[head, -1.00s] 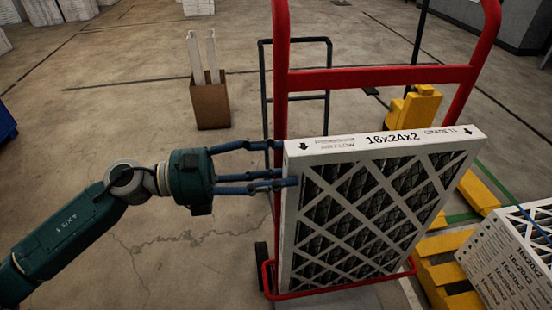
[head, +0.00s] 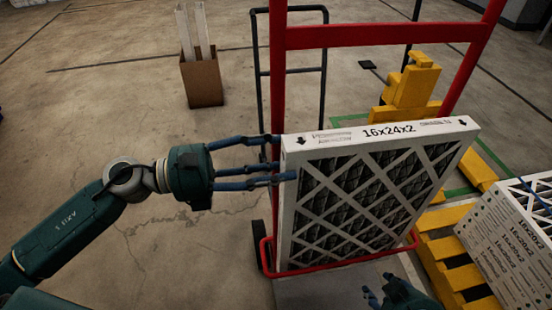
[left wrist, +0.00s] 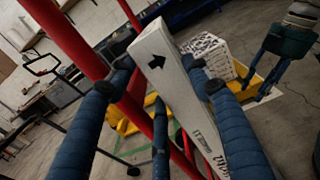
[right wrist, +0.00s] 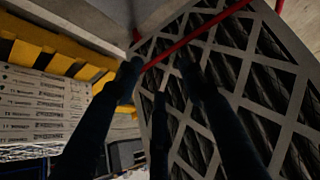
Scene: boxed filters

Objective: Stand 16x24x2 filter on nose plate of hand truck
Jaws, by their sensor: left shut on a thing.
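The white-framed 16x24x2 filter (head: 372,195) stands nearly upright, leaning slightly, against the red hand truck (head: 375,35). Its bottom edge is at the truck's red nose plate rim (head: 340,264); the exact contact underneath is hard to see. My left gripper (head: 285,160) is shut on the filter's upper left edge. In the left wrist view its blue fingers lie on both sides of the white frame (left wrist: 170,80). My right gripper (head: 376,289) is low in front of the filter, open and empty. In the right wrist view its spread fingers point at the filter's mesh face (right wrist: 250,90).
A yellow pallet jack (head: 408,90) stands behind the truck. An open cardboard box (head: 202,82) stands at back left. The floor at left is clear.

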